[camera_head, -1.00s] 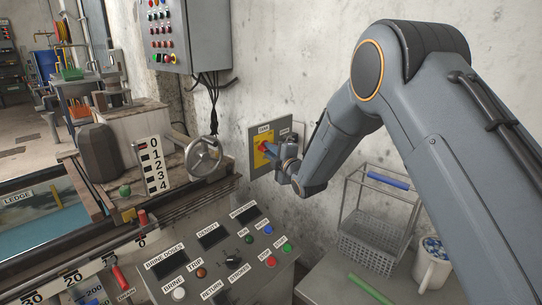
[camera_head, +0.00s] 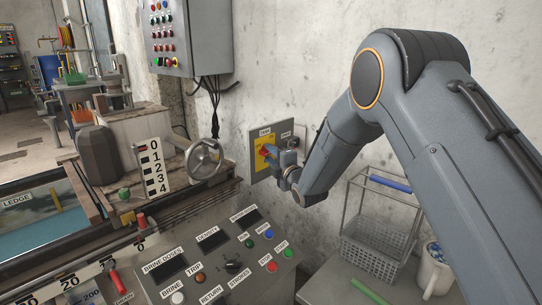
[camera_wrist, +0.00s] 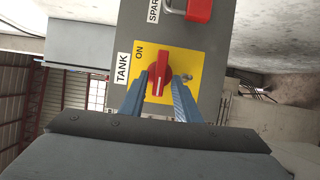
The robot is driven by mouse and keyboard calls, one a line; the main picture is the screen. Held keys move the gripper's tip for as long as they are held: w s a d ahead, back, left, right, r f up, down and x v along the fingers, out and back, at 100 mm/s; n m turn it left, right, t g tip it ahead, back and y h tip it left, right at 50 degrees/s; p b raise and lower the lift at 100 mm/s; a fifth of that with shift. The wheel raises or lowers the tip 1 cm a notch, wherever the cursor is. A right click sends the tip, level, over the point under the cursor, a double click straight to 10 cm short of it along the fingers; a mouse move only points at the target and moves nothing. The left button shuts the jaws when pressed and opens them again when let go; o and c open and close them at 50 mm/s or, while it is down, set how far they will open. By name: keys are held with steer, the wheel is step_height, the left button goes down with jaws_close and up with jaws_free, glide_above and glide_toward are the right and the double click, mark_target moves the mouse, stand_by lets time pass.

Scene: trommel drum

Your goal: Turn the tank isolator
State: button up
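The tank isolator is a red rotary handle (camera_wrist: 159,72) on a yellow plate (camera_wrist: 181,60), beside the labels TANK and ON in the wrist view. The handle stands upright in that picture, with a white mark at its lower end. In the head view its yellow plate (camera_head: 262,160) shows on the wall panel, partly hidden by my gripper (camera_head: 270,152). In the wrist view the two blue fingers of my gripper (camera_wrist: 160,85) lie apart on either side of the handle. Narrow yellow gaps show beside the handle, so the gripper looks open around it.
A handwheel (camera_head: 205,160) and a console (camera_head: 215,265) with buttons stand to the left. A wire basket (camera_head: 370,260) and a mug (camera_head: 432,270) stand below my arm.

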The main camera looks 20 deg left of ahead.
steer(key=shift+d, duration=0.1)
steer(key=v, duration=0.7)
steer(key=shift+s+d, duration=0.25)
steer(key=shift+s, duration=0.05)
stand_by(0.3)
